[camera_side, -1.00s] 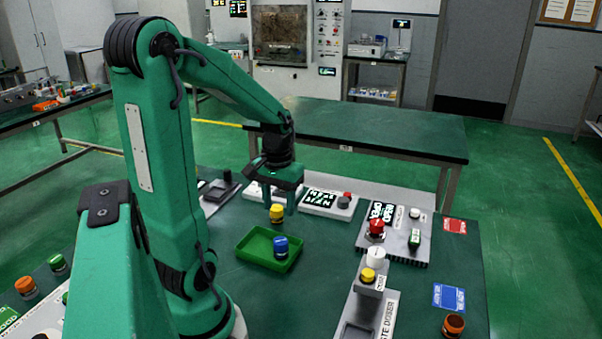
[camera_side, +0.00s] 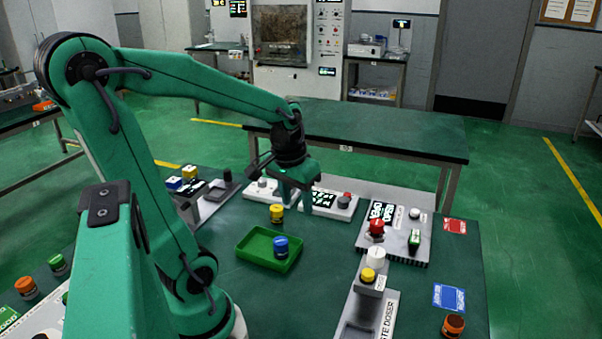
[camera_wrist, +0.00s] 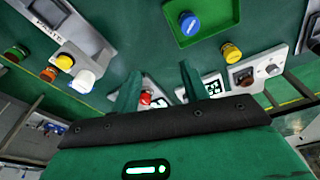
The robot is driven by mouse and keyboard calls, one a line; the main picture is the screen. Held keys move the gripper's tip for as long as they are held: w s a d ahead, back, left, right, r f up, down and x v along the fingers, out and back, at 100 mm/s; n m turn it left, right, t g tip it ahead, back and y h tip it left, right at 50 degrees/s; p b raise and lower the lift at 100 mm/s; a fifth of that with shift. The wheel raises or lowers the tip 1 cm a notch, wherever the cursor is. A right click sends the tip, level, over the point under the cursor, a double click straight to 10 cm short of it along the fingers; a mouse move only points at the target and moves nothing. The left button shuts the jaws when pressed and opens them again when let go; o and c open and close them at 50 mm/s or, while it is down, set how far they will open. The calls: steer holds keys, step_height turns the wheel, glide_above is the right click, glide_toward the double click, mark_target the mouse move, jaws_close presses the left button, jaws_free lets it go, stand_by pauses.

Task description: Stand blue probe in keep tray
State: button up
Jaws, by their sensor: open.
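The blue probe (camera_side: 281,248) is a short blue-capped cylinder that stands upright inside the green tray (camera_side: 247,259), toward its right side. In the wrist view the blue probe (camera_wrist: 188,20) and the green tray (camera_wrist: 228,12) are at the top. My gripper (camera_side: 296,203) is open and empty. It is above the bench, behind the tray and apart from the blue probe. Both fingers of my gripper (camera_wrist: 158,68) show in the wrist view with nothing between them.
A yellow-capped cylinder (camera_side: 276,213) stands just behind the tray, close to my gripper. A white panel (camera_side: 330,203) lies beyond. A grey panel with a red knob (camera_side: 376,228) and a doser with a white knob (camera_side: 375,256) stand right. Bench between tray and doser is clear.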

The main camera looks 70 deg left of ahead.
steer(key=s+d+r+m+t, duration=0.1)
steer(key=d+r+m+t, duration=0.1)
steer(key=d, duration=0.4)
steer(key=s+d+r+m+t, duration=0.1)
steer(key=d+r+m, duration=0.2)
steer(key=d+r, duration=0.1)
steer(key=shift+s+d+t+h, duration=0.3)
steer(key=shift+d+t+h, duration=0.1)
steer(key=shift+d, duration=0.45)
